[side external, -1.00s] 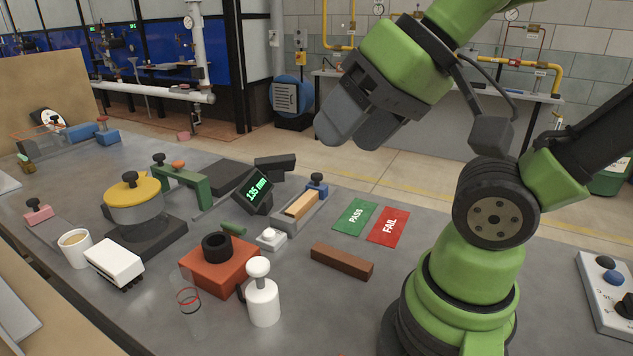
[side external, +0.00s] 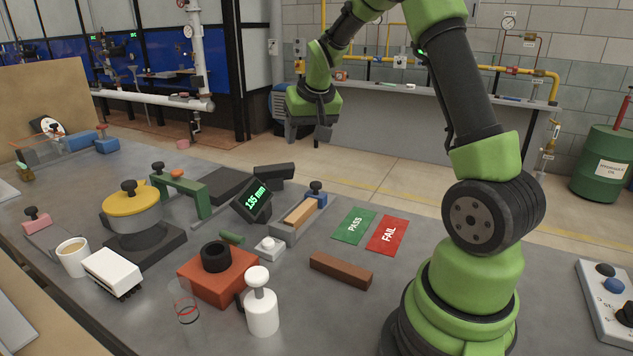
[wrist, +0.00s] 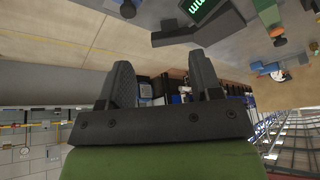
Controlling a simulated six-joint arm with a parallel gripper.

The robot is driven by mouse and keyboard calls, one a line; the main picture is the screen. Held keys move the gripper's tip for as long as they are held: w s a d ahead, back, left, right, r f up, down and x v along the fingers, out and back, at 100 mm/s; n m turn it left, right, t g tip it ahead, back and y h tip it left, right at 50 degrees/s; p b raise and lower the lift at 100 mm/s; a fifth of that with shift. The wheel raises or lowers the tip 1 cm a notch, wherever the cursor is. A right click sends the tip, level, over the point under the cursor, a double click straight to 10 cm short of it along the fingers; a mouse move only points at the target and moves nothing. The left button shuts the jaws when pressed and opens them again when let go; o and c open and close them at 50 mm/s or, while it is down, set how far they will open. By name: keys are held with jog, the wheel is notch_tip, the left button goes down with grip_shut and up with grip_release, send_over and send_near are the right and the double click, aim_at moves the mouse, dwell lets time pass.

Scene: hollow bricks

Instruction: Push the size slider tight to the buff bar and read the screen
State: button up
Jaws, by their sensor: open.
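The size slider (side external: 317,196), a blue block with a dark knob, sits at the far end of a grey channel. The buff bar (side external: 300,213) lies in the same channel just in front of it. I cannot tell whether they touch. The dark tilted screen (side external: 254,199) left of the channel reads 135 mm in green. It shows partly, upside down, at the top of the wrist view (wrist: 203,10). My gripper (side external: 322,134) is up in the air beyond the bench, away from the slider. Its fingers (wrist: 161,82) are apart with nothing between them.
Green PASS (side external: 354,225) and red FAIL (side external: 387,235) cards lie right of the channel. A brown bar (side external: 341,270), a white button box (side external: 269,247) and an orange block (side external: 218,276) stand nearer. A green bridge (side external: 182,190) stands left of the screen.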

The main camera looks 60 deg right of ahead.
jog(key=g, duration=0.1)
send_near(316, 183)
jog(key=shift+m, duration=0.4)
jog(key=x, duration=0.9)
jog(key=shift+a, duration=0.1)
